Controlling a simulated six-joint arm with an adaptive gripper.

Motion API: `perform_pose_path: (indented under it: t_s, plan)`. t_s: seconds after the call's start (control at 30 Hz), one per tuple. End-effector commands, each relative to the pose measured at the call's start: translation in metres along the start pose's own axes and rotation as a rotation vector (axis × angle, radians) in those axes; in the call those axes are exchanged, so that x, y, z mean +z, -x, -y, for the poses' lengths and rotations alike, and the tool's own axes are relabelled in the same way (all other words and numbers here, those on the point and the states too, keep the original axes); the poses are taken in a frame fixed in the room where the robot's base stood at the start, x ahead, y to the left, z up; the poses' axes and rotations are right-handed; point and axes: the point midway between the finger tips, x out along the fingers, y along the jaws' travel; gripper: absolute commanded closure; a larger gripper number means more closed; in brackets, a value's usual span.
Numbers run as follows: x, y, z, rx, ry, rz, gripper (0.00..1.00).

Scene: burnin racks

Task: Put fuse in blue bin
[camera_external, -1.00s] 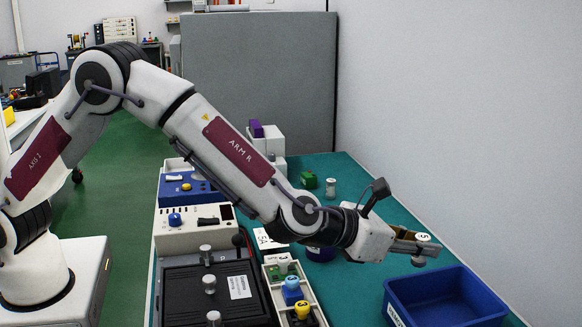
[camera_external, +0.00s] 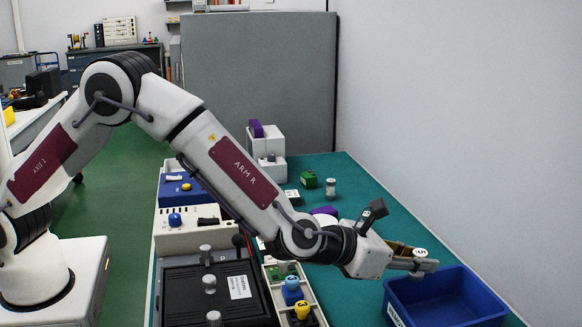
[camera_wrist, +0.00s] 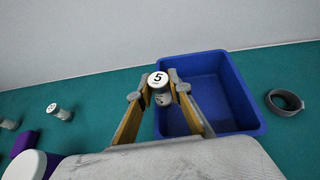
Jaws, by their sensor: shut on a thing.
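A fuse with a white cap marked 5 (camera_external: 420,253) is held between the fingers of my gripper (camera_external: 414,265). It also shows in the wrist view (camera_wrist: 158,82), upright or nearly so between the fingertips. The blue bin (camera_external: 470,286) stands on the green table at the front right. My gripper holds the fuse above the bin's back left part, apart from the floor of the bin. In the wrist view the blue bin (camera_wrist: 237,98) lies beneath and to the right of the fuse. The gap between the fuse and the rim is hard to judge.
A similar white-capped cylinder (camera_external: 330,187) and a green block (camera_external: 308,179) stand farther back. A tray with coloured knobs (camera_external: 311,296) lies left of the bin. A grey ring (camera_wrist: 286,101) lies right of the bin. A wall runs along the table's right side.

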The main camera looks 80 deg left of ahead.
Motion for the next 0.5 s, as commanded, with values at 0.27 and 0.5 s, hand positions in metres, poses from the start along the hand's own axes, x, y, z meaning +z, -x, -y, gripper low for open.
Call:
perform_pose_path:
  t_s: [0.27, 0.5]
  plan:
    - [-0.0036, -0.0014, -0.0001, 0.000, 0.001, 0.000, 0.64]
    - [-0.0034, -0.0013, -0.0001, 0.000, 0.001, -0.001, 0.64]
